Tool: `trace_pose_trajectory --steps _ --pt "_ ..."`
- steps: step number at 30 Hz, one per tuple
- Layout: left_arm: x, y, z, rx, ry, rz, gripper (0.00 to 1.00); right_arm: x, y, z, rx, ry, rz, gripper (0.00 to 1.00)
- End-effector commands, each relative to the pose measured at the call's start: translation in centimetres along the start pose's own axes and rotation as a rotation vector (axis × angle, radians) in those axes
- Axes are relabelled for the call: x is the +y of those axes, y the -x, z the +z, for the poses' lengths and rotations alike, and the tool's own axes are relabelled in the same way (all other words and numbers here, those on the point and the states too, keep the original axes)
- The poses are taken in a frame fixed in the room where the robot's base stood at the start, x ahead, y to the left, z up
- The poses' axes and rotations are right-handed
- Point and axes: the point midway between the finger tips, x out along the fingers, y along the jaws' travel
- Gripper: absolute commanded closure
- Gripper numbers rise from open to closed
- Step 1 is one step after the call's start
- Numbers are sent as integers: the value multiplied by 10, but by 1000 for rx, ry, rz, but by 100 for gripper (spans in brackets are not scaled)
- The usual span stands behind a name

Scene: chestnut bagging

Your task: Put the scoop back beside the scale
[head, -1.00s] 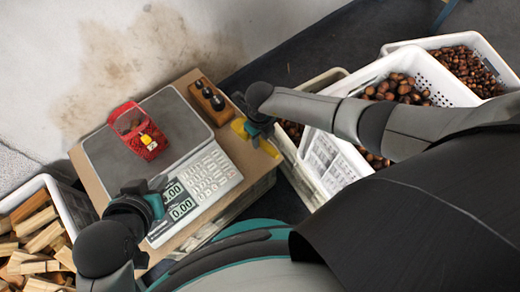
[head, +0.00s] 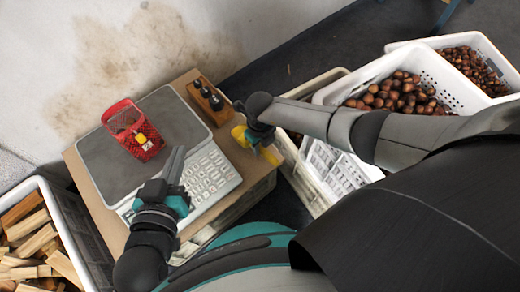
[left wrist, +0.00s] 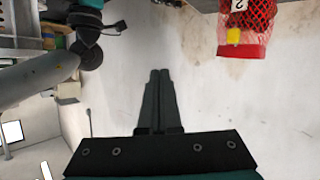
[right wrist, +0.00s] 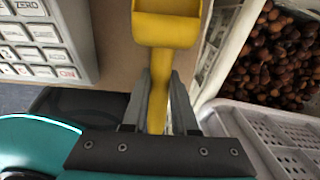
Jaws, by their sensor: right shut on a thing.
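The yellow scoop (head: 239,135) is at the right edge of the board beside the scale; in the right wrist view its bowl (right wrist: 167,28) points away from me. My right gripper (head: 257,143) is shut on its handle, and the fingers (right wrist: 158,98) show on both sides of it. I cannot tell whether the scoop touches the board. The scale (head: 98,158) has a grey plate and a white keypad. My left gripper (head: 178,165) is over the scale's front, hiding its display; its fingers (left wrist: 160,100) are together and empty.
A wooden block with dark weights (head: 207,102) is behind the scoop. White crates of chestnuts (head: 455,88) are on the right; a crate of firewood (head: 52,200) is at left.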

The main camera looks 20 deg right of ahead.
Motion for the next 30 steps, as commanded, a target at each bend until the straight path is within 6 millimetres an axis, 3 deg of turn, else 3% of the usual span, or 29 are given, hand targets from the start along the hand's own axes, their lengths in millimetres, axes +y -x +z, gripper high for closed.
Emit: trace_pose_trajectory --steps 11,26,27,30 --pt "18 6 -9 211 46 44 100 0 -19 0 -1 1 1 100" --pt "20 8 -12 246 53 49 100 0 -24 0 0 0 0 100" --pt "20 8 -12 246 54 49 100 0 -23 0 0 1 0 69" --pt "20 8 -12 245 54 49 100 0 -23 0 0 1 0 58"
